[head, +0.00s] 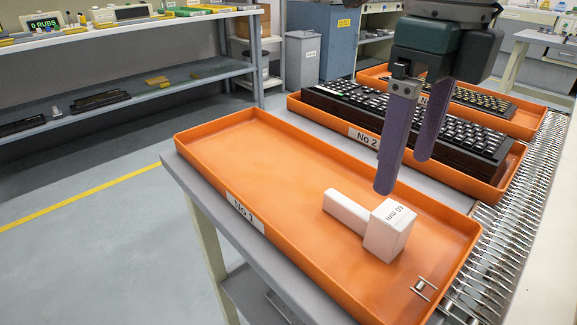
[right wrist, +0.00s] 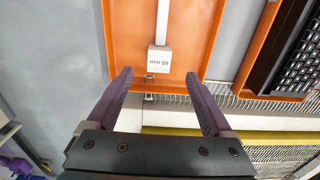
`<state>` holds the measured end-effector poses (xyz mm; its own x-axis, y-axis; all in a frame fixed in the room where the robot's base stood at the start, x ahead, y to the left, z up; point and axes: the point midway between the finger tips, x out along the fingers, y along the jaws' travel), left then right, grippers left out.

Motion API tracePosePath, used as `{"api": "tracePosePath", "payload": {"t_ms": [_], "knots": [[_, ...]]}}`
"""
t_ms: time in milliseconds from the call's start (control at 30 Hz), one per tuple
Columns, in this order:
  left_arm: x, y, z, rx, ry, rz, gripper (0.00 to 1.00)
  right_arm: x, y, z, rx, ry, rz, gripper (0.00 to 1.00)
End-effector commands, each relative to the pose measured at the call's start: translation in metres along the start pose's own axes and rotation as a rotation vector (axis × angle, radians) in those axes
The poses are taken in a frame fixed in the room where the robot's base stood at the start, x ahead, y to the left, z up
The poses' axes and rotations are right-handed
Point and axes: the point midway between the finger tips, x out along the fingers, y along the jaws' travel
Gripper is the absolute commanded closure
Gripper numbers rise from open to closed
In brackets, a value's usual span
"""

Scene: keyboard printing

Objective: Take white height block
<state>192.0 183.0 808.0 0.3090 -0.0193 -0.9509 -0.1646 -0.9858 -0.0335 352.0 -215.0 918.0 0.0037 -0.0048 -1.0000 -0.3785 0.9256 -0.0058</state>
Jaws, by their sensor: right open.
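My left gripper is not in view.
A small metal part (head: 423,288) lies in the same tray near the block. Tray No 2 (head: 330,118) behind holds a black keyboard (head: 420,122), with another keyboard tray beyond. A roller conveyor (head: 500,250) runs along the right. The tray's left half is bare.

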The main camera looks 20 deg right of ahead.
Motion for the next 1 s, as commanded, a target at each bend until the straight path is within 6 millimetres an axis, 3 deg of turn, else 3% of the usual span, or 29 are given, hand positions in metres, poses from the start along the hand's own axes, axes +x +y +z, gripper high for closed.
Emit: {"api": "tracePosePath", "payload": {"t_ms": [100,367,600,900,1000], "knots": [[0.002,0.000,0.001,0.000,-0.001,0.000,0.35,0.020,0.001,-0.002,-0.001,0.006,0.002,0.15],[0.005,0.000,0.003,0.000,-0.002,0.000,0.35,0.047,0.001,-0.002,-0.003,0.004,0.004,0.15],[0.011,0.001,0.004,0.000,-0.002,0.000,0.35,0.083,0.001,-0.005,-0.003,0.003,0.006,0.15],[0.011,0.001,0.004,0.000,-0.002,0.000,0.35,0.089,0.000,-0.004,-0.005,0.001,0.005,0.15],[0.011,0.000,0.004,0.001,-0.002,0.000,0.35,0.089,0.000,-0.004,-0.005,0.001,0.005,0.24]]}}
